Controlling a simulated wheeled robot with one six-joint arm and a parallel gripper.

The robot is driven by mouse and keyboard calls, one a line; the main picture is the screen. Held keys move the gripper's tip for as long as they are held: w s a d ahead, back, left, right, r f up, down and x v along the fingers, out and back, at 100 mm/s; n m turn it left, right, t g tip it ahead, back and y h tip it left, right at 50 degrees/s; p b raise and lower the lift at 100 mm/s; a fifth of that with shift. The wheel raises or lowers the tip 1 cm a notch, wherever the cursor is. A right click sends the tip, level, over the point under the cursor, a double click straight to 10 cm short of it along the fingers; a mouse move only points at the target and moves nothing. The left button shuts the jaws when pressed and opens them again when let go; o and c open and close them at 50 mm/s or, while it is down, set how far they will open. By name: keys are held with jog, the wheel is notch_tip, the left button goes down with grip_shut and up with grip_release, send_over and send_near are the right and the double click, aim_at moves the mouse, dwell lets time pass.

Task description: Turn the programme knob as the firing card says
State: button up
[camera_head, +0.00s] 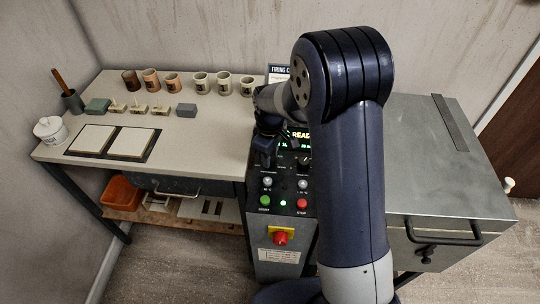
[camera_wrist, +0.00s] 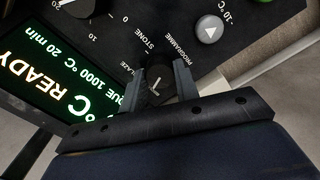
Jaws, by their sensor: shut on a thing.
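The programme knob (camera_wrist: 158,88) is a dark knob on the black control panel, with a small white mark on its face. The labels PROGRAMME, STONE and part of GLAZE show near it in the wrist view. My gripper (camera_wrist: 160,80) is shut on the knob, one finger on each side. In the head view my gripper (camera_head: 268,140) is over the panel's upper left and hides the knob. The firing card (camera_head: 277,71) stands at the back of the table, mostly hidden behind my arm; its text is not readable. The lit display (camera_wrist: 45,80) shows READY, 1000 °C and 20 min.
Another knob (camera_head: 304,160) sits to the right on the panel. Below are grey buttons, a green button (camera_head: 265,200), a red button (camera_head: 302,203) and a red emergency knob (camera_head: 281,238). The table (camera_head: 200,150) at left holds cups and tiles. A grey metal kiln (camera_head: 440,180) stands at right.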

jog(key=shift+n, duration=0.9)
jog(key=o, duration=1)
jog(key=shift+c, duration=0.2)
jog(key=shift+r, duration=0.1)
notch_tip(320, 180, up, 11)
jog(key=shift+f, duration=0.2)
